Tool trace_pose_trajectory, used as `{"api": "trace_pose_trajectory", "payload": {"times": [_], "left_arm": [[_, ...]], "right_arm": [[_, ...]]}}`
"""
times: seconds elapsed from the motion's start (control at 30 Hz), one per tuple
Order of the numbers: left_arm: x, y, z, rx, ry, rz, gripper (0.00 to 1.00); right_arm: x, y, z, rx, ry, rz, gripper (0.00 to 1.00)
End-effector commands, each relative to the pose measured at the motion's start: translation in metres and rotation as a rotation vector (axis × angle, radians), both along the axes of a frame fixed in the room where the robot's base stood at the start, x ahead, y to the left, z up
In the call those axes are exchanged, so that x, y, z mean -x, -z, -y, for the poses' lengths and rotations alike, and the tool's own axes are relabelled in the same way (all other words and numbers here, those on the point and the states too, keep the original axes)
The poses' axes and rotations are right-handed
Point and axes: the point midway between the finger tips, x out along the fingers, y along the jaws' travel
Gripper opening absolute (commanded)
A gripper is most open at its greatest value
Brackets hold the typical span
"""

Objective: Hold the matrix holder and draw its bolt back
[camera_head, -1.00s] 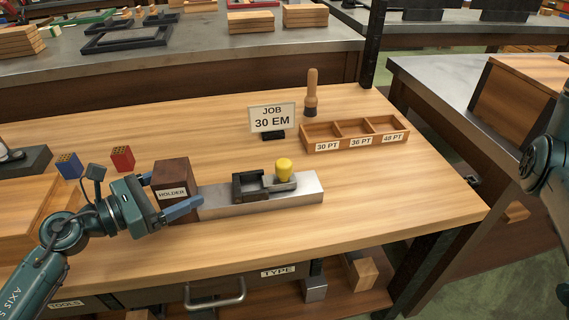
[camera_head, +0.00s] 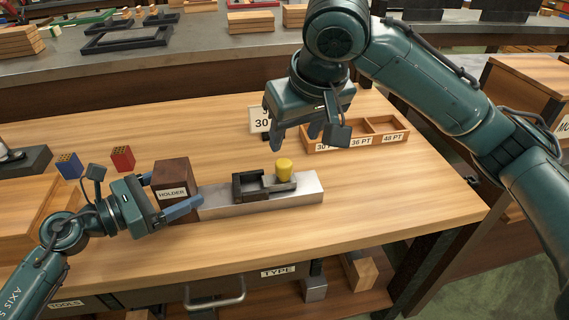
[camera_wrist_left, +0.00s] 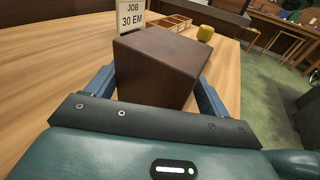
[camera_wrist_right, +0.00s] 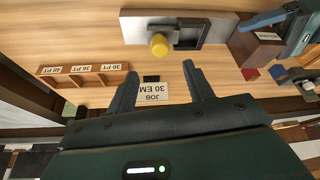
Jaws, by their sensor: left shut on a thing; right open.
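The matrix holder is a wooden block labelled HOLDER (camera_head: 172,178) with a metal bed (camera_head: 235,204) running to its right on the table. My left gripper (camera_head: 182,206) is shut on the wooden block, which fills the space between its fingers in the left wrist view (camera_wrist_left: 162,65). A dark slotted piece (camera_head: 249,186) sits on the bed. Beside it is the bolt with a yellow knob (camera_head: 284,169), also seen in the right wrist view (camera_wrist_right: 159,44). My right gripper (camera_head: 296,141) is open and empty, above the table behind the knob, apart from it.
A JOB 30 EM sign (camera_wrist_right: 152,93) stands behind the holder, partly hidden by my right gripper in the head view. A three-part wooden tray (camera_head: 372,138) is at the back right. A blue block (camera_head: 69,165) and a red block (camera_head: 122,159) lie at the left. The table's front right is clear.

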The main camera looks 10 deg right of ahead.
Motion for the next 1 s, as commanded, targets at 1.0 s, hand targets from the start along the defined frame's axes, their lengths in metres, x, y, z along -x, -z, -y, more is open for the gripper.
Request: {"api": "trace_pose_trajectory", "payload": {"times": [1.0], "left_arm": [[0.000, 0.001, 0.000, -0.003, -0.001, 0.001, 0.56]], "right_arm": [[-0.043, 0.104, -0.010, -0.003, 0.003, 0.002, 0.52]]}}
